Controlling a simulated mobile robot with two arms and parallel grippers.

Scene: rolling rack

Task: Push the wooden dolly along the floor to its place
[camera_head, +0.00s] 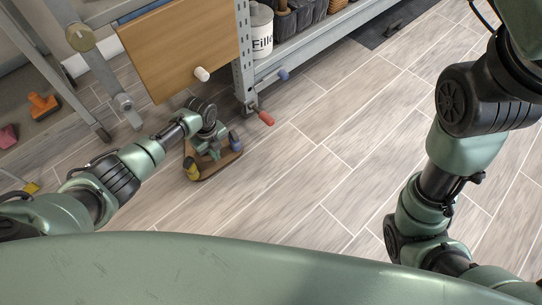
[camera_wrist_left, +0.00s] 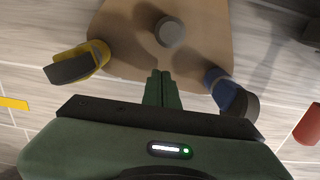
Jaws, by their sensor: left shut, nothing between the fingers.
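The wooden dolly (camera_head: 205,170) is on the floor left of centre in the head view, partly hidden by my left arm. It is a brown board with a yellow caster (camera_head: 191,169) and a blue caster (camera_head: 235,141). In the left wrist view the board (camera_wrist_left: 215,45) fills the top middle, with a grey round piece (camera_wrist_left: 170,32) on it. My left gripper (camera_wrist_left: 160,78) is shut and empty, its fingertips at the board's near edge between the two casters. Whether they touch the board cannot be told. My right arm shows at the right, but its gripper does not.
An orange object (camera_head: 43,105) lies at the far left. A yellow floor mark (camera_head: 31,187) is left of the dolly. The tiled floor to the right is clear.

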